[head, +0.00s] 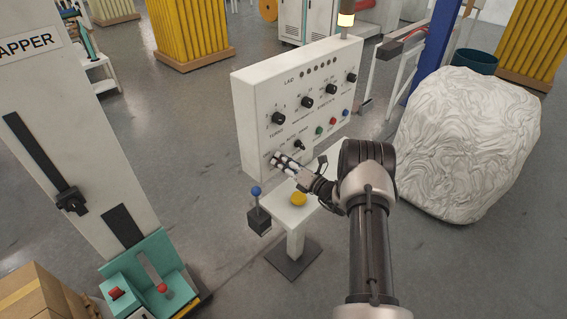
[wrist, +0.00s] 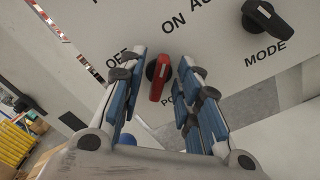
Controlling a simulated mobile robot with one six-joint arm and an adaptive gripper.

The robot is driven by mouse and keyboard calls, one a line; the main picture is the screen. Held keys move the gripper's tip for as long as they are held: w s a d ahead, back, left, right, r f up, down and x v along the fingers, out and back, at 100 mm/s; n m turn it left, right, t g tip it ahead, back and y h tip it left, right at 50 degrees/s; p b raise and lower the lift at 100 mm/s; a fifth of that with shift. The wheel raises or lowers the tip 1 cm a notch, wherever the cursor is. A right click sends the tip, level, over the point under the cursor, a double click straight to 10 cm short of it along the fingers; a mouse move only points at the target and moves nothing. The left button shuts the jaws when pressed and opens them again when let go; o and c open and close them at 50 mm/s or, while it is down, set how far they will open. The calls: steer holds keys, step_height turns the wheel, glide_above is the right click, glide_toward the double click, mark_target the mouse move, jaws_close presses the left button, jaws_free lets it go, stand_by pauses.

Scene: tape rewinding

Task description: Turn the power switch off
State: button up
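The power switch (wrist: 159,77) is a red rotary knob on a black round base on the white control panel (head: 250,120). In the wrist view it stands nearly upright, its lower end tilted slightly left. "OFF" is printed to its upper left and "ON" above it; the label below is partly hidden by a finger. My gripper (wrist: 160,70) is open, with one blue-padded finger on each side of the knob and visible gaps between. In the head view my gripper (head: 279,159) is at the panel's lower left and hides the switch.
A black MODE knob (wrist: 267,19) is just right of the switch. Below the panel are a yellow button (head: 298,199) on a white stand and a blue-balled joystick (head: 257,192). A large wrapped bundle (head: 468,145) stands at right, a teal-based wrapper column (head: 75,140) at left.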

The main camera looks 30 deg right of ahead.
steer(key=shift+c, duration=0.5)
jaws_close()
steer(key=shift+n+b, duration=0.3)
steer(key=shift+s+a+n+b, duration=0.1)
steer(key=shift+a+n+b, duration=0.1)
steer(key=shift+n+b, duration=4.45)
steer(key=shift+s+a+n+b, duration=0.1)
steer(key=shift+a+n+b, duration=0.05)
steer(key=shift+n+b, duration=4.5)
steer(key=shift+m+b, duration=0.5)
steer(key=shift+b, duration=0.1)
